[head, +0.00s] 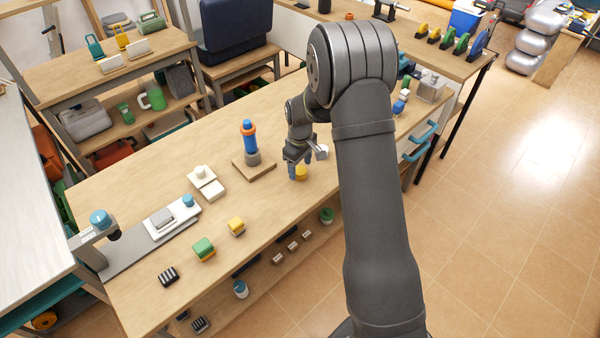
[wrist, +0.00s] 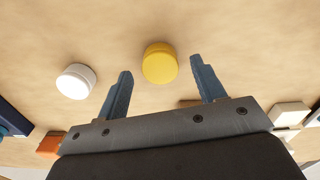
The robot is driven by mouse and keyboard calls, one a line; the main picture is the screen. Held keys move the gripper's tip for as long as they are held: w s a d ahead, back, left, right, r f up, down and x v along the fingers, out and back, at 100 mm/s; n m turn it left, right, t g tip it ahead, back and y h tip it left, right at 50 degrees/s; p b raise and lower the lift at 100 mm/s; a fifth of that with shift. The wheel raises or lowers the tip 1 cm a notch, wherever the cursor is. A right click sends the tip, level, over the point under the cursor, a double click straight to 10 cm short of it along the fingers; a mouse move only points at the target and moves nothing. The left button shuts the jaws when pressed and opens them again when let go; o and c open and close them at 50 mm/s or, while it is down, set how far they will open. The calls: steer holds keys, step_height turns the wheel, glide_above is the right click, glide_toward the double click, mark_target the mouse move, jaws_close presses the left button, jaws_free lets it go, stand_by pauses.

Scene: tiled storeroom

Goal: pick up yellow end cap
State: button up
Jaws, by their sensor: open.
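The yellow end cap (wrist: 160,63) is a short round cylinder standing on the wooden bench top. I cannot tell the exact height of the fingers above the bench.
A white round cap (wrist: 76,81) stands left of the yellow one in the wrist view. A blue and orange cylinder stands on a wooden board (head: 262,168) near my gripper.

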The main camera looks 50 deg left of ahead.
steer(key=shift+f, duration=0.85)
steer(key=c, duration=1)
steer(key=shift+r, duration=0.1)
